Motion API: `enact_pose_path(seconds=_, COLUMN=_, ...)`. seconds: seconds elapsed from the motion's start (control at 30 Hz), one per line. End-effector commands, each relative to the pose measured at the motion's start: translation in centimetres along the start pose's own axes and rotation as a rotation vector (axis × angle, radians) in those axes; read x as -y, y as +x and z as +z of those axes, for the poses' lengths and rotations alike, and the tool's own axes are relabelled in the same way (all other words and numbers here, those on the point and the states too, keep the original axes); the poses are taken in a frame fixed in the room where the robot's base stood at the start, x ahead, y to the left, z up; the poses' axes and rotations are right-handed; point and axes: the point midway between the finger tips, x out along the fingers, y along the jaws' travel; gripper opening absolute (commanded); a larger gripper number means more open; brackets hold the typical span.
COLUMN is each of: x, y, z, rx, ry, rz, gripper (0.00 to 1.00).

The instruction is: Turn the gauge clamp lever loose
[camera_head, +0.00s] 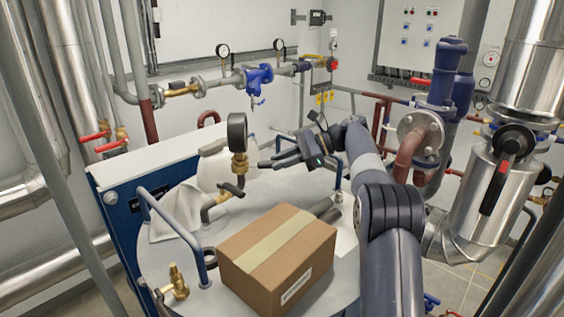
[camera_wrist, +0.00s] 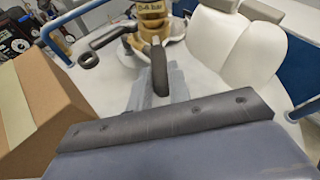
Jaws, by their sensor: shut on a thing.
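The dial gauge (camera_head: 237,133) stands upright on a brass fitting (camera_head: 240,165) above the round grey lid. In the wrist view, the brass collar (camera_wrist: 152,12) carries a "0-4 bar" marking, and a dark rounded lever (camera_wrist: 160,68) extends from it towards me. My gripper (camera_head: 264,164) reaches in from the right at the height of the brass fitting. It is shut on the dark lever, which shows in front of the grey-blue finger (camera_wrist: 180,84). The exact contact is partly hidden.
A cardboard box (camera_head: 277,259) stands on the lid (camera_head: 160,262) below my arm. A ring-ended valve handle (camera_wrist: 88,60) lies left of the lever. Blue handrails (camera_head: 180,228) edge the lid.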

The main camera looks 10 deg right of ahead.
Motion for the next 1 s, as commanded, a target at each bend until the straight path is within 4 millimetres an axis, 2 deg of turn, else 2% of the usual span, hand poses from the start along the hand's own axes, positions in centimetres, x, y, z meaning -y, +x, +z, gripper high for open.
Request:
enact_pose_path(seconds=0.43, x=0.07, y=0.0, z=0.04, rx=0.001, ry=-0.003, rz=0.004, gripper=0.0)
enact_pose_path(seconds=0.47, x=0.07, y=0.0, z=0.04, rx=0.001, ry=-0.003, rz=0.004, gripper=0.19)
enact_pose_path(seconds=0.7, x=0.06, y=0.0, z=0.03, rx=0.001, ry=-0.002, rz=0.004, gripper=0.39)
enact_pose_path(seconds=1.0, x=0.07, y=-0.25, z=-0.01, rx=0.001, ry=-0.002, rz=0.004, gripper=0.41)
